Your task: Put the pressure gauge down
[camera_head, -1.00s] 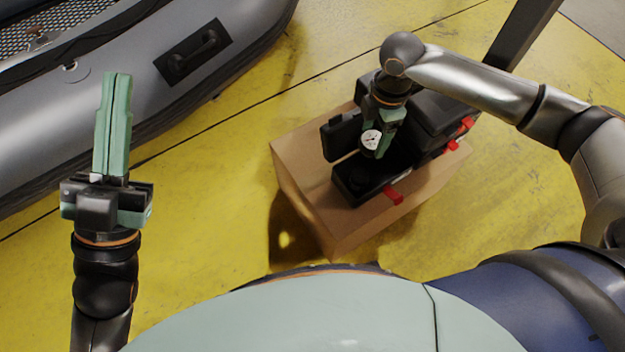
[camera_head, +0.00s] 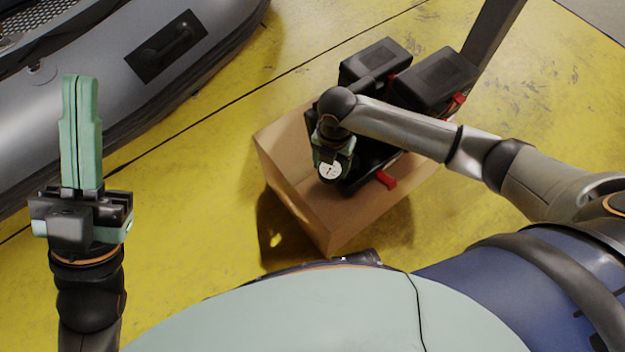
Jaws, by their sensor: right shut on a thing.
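The pressure gauge (camera_head: 330,170) has a round white dial and sits at the tip of my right gripper (camera_head: 328,160), which is shut on it. The gauge is over the near left part of a brown cardboard box (camera_head: 325,222), in front of a black case with red latches. I cannot tell whether the gauge touches the box top. My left gripper (camera_head: 82,80) points up at the left, its green fingers together, shut and empty.
Black pump-like cases (camera_head: 435,75) with red parts (camera_head: 386,179) fill much of the box top. A grey inflatable boat (camera_head: 120,75) lies at the upper left. A dark post (camera_head: 492,35) stands behind the box. The yellow floor (camera_head: 190,230) between is clear.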

